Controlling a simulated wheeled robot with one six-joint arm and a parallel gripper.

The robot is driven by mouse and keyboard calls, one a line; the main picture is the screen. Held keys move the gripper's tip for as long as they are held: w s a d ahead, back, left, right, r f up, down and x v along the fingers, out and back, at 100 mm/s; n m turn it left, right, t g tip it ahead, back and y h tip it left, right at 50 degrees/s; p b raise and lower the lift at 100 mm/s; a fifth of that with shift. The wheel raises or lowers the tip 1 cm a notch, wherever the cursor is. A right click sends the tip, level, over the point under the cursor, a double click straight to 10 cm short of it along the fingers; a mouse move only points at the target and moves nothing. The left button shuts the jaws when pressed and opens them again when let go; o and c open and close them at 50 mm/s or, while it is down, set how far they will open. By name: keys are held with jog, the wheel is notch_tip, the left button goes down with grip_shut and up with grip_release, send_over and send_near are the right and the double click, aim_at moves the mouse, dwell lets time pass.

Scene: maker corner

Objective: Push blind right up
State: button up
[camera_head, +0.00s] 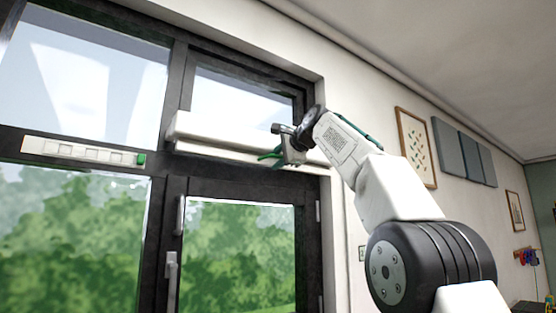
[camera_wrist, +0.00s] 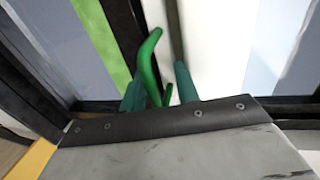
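The right blind (camera_head: 225,132) shows as a long white box with a thin bar under it, across the frame above the glazed door. My gripper (camera_head: 284,157) is at its right part, close against it, and partly hides it. A bright green handle (camera_head: 268,155) shows beside my gripper at the blind's lower edge. In the wrist view the green curved handle (camera_wrist: 148,65) rises between my two teal fingertips (camera_wrist: 160,90), nearer the left one. The fingers stand apart, with a white surface visible beyond. Whether a finger touches the handle cannot be told.
A white slotted strip (camera_head: 80,153) with a green block at its right end crosses the left window. The door (camera_head: 240,250) below has grey handles on its left side. A framed picture (camera_head: 416,147) and grey wall panels (camera_head: 463,151) hang to the right.

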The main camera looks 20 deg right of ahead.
jog(key=v, duration=0.7)
jog(key=shift+s, duration=0.35)
jog(key=shift+r, duration=0.1)
